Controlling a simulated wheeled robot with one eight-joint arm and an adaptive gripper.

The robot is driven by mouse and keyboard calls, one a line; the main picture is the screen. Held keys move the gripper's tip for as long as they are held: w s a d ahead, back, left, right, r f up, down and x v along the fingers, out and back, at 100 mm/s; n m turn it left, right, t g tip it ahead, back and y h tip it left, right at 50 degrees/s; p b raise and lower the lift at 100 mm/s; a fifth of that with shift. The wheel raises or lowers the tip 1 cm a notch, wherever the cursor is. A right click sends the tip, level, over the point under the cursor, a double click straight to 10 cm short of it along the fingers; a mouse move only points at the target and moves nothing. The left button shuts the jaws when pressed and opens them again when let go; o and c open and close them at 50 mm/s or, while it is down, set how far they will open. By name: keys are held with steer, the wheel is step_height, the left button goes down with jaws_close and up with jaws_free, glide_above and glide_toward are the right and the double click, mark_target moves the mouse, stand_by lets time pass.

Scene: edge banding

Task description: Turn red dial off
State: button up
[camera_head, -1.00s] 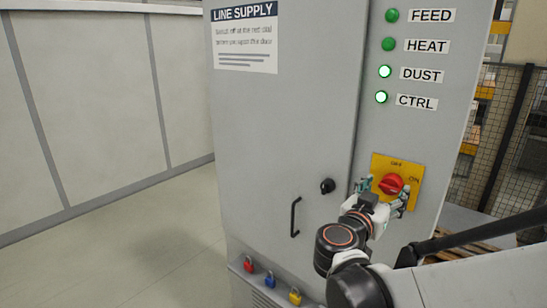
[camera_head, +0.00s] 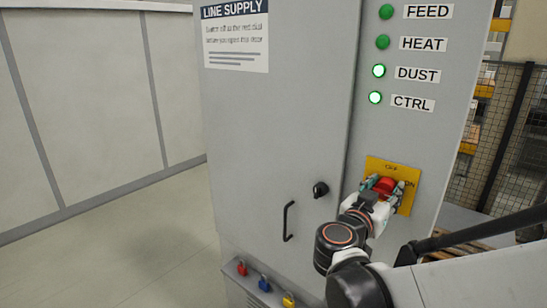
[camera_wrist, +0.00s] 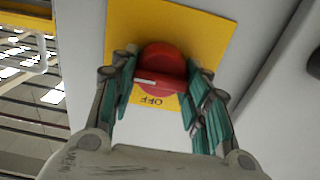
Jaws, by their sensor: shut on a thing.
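The red dial (camera_head: 386,186) sits on a yellow plate (camera_head: 407,201) on the grey cabinet's right panel. The plate carries the words OFF at the top and ON at the right. In the wrist view the red dial (camera_wrist: 163,62) lies between the two green-padded fingers, and its raised bar with a white mark runs across between them. My gripper (camera_head: 383,184) is shut on the dial, one finger on each side; it fills the middle of the wrist view (camera_wrist: 161,82). In the head view the fingers partly hide the dial, and its pointing direction is hard to tell there.
A black knob (camera_head: 320,189) and a black door handle (camera_head: 288,221) are on the cabinet door left of my gripper. Padlocks hang below, including a red one (camera_head: 242,268). The DUST lamp (camera_head: 379,71) and CTRL lamp (camera_head: 375,98) glow bright; FEED and HEAT look darker.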

steer(key=shift+n, duration=0.3)
steer(key=n, duration=0.3)
steer(key=shift+a+n, duration=0.15)
steer(key=shift+n, duration=0.15)
steer(key=n, duration=0.4)
steer(key=shift+a+n+b, duration=0.15)
steer(key=shift+n+b, duration=0.15)
steer(key=shift+b, duration=0.05)
steer(key=n, duration=0.4)
steer(key=shift+f+n, duration=0.1)
steer(key=shift+n, duration=0.2)
steer(key=shift+w+f+n+b, duration=0.1)
steer(key=shift+n+b, duration=0.25)
steer(key=shift+n, duration=1.95)
steer(key=o, duration=1.1)
steer(key=shift+a, duration=0.1)
steer(key=shift+c, duration=0.2)
